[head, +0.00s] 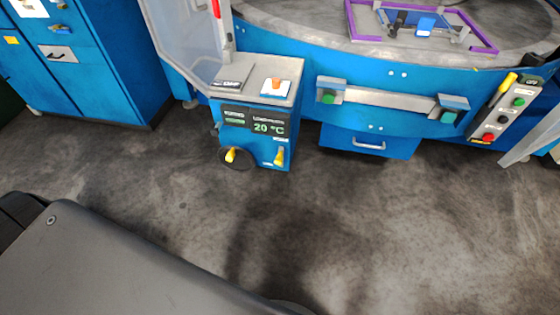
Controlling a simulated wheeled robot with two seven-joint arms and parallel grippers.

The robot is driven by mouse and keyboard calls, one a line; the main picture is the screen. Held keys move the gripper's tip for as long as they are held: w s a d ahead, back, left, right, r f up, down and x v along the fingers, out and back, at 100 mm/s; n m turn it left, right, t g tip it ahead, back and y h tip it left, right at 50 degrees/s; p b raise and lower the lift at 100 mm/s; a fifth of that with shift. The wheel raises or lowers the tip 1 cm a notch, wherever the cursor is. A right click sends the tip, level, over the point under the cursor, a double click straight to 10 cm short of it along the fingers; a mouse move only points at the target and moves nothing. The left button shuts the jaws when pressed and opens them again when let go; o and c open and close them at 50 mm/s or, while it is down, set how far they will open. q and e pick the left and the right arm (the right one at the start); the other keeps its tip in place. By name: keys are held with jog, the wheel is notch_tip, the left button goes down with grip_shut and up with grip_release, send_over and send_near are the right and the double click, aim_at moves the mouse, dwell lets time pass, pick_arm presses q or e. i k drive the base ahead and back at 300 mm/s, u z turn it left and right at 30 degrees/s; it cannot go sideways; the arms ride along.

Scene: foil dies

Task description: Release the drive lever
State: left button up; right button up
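A lever with a yellow grip (505,84) stands tilted beside the button panel (505,118) at the right of the blue machine. Two smaller yellow handles, a left one (231,155) and a right one (280,157), sit on the front of a blue control box (262,150) below a display reading 20 °C. No label shows which of these is the drive lever. Neither of my grippers is in view.
A round machine table (320,38) carries a purple frame (368,37). A blue drawer (345,143) is under its rim. A blue cabinet (110,85) stands at the left. A clear guard panel (180,35) rises beside the control box. The grey floor (400,220) in front is clear.

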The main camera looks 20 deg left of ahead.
aim_at(279, 159)
jog(key=z, duration=0.3)
jog(key=k, duration=0.85)
jog(key=z, duration=0.6)
